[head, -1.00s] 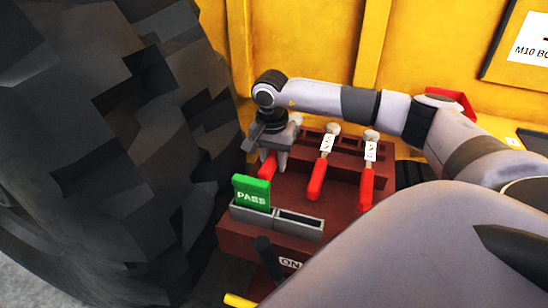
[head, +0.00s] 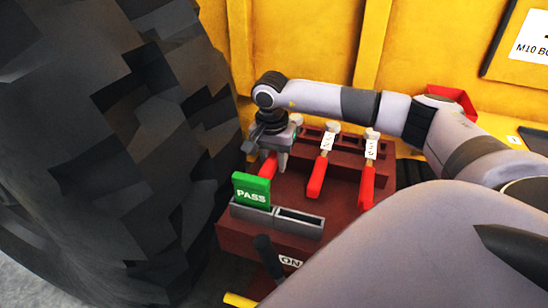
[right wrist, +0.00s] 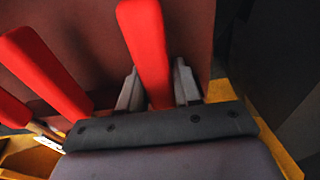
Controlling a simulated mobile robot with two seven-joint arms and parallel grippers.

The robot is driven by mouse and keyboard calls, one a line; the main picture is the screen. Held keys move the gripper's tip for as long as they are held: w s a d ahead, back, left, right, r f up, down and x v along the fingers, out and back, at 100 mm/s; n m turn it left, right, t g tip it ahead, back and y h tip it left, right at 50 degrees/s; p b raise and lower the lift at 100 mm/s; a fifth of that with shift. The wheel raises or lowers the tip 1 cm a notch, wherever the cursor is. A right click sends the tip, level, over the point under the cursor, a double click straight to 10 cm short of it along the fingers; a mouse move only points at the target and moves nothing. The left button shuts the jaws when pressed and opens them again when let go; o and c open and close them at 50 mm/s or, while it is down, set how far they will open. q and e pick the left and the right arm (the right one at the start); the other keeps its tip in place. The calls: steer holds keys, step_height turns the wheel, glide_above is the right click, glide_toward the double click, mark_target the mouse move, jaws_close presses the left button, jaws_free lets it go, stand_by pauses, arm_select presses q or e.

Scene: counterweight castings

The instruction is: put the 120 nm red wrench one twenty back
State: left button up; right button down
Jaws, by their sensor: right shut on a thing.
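My right gripper (head: 275,160) is shut on the red handle of the leftmost wrench (head: 267,166), at the left side of the dark red bench. In the right wrist view the handle of this wrench (right wrist: 143,38) stands between the two fingers (right wrist: 157,88). Its label is hidden, so I cannot read its value, and I cannot tell whether it touches the rack. Two more red-handled wrenches, a middle one (head: 316,180) and a right one (head: 367,186), lie with their heads at the slotted rack (head: 349,157). Their white labels are too small to read. My left gripper is out of view.
A green PASS card (head: 251,191) stands in the left part of a grey two-slot holder (head: 298,222) in front of the held wrench. A large black tyre (head: 120,150) rises close on the left. A yellow wall (head: 310,40) stands behind. A dark lever (head: 268,255) is below.

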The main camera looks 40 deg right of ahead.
steer(key=shift+f, duration=0.1)
steer(key=c, duration=0.7)
jaws_free()
steer(key=r, duration=0.7)
steer(key=shift+s+a+r, duration=0.1)
steer(key=shift+s+a, duration=0.1)
steer(key=shift+a, duration=0.1)
step_height(320, 180, up, 7)
steer(key=p, duration=0.6)
